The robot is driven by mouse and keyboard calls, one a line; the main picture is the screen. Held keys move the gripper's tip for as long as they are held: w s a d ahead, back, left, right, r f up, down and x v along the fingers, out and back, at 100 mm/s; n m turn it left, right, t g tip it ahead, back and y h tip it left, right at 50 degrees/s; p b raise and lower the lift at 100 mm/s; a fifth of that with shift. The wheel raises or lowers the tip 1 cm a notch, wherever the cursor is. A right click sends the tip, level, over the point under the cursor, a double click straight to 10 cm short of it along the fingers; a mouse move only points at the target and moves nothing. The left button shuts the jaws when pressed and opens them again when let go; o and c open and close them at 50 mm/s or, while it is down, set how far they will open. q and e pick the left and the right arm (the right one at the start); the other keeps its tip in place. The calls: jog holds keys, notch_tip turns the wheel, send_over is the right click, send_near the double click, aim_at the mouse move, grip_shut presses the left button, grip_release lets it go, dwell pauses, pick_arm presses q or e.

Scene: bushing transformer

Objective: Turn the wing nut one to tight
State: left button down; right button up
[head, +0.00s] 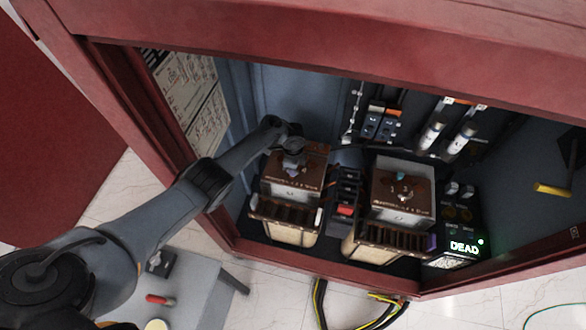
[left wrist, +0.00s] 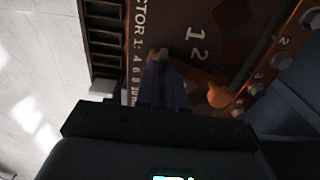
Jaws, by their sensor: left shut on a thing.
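Two transformers stand in the cabinet, each with a brown top plate. My left gripper (head: 293,160) reaches down onto the left transformer's top plate (head: 312,174). In the left wrist view, its dark, purplish fingers (left wrist: 165,85) are close together at that plate, shut on wing nut one, which they mostly hide. A small orange copper-like link (left wrist: 217,96) lies right of the fingers, near the printed numbers 1 and 2. How tight the nut is cannot be seen. My right gripper is not in view.
The right transformer (head: 402,190) has a small greenish nut on top. A dark switch block (head: 345,190) stands between the transformers. A meter reading DEAD (head: 463,247) is at the right. The red cabinet frame borders the opening. A grey table (head: 190,290) stands outside with a red-handled tool (head: 158,299).

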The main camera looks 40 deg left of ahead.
pick_arm(q)
jog(key=shift+s+a+f, duration=0.2)
jog(key=shift+s+f, duration=0.05)
jog(key=shift+f, duration=0.15)
jog(key=c, duration=1.3)
grip_release()
jog(key=shift+w, duration=0.1)
jog(key=shift+o, duration=0.3)
jog(key=shift+w+r, duration=0.15)
jog(key=shift+w, duration=0.05)
jog(key=shift+s+d, duration=0.1)
jog(key=shift+s, duration=0.15)
jog(key=shift+w+r, duration=0.15)
jog(key=shift+w, duration=0.05)
notch_tip(320, 180, up, 11)
jog(key=p, duration=0.4)
